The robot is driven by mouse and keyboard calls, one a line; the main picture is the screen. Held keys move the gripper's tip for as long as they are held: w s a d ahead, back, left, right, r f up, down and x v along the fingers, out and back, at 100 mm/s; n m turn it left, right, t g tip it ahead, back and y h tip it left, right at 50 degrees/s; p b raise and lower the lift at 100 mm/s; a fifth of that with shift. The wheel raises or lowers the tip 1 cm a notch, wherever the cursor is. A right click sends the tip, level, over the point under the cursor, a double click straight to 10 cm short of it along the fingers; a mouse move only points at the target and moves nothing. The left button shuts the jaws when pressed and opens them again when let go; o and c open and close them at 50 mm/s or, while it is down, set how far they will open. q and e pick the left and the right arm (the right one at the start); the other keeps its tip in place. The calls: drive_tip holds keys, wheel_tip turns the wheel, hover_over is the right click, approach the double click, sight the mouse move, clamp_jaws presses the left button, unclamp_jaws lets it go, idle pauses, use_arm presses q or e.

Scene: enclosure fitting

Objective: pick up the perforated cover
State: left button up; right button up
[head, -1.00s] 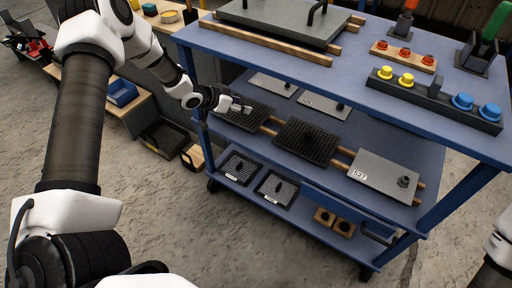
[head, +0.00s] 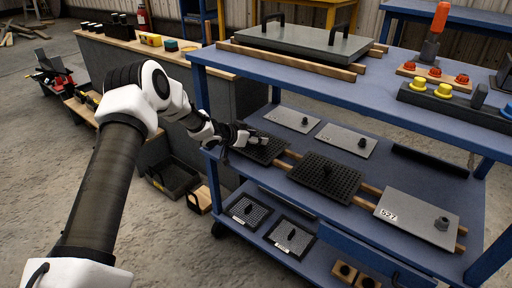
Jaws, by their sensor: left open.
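Two smaller perforated panels with pale mesh and dark frames, a left one (head: 248,210) and a right one (head: 290,238), lie on the bottom shelf. My left gripper (head: 257,139) is open above the back left part of the left perforated cover and hides some of it. I cannot tell whether it touches the cover. My right gripper is not in view.
A grey plate marked 527 (head: 418,218) lies right on wooden rails. Two grey plates (head: 292,119) (head: 346,140) lie behind. The cart's top shelf (head: 300,80) overhangs the middle shelf. A dark crate (head: 174,176) stands on the floor left of the cart.

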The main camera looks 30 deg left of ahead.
use_arm(q)
clamp_jaws()
drive_tip(key=shift+r, duration=0.1)
drive_tip(key=shift+r, duration=0.1)
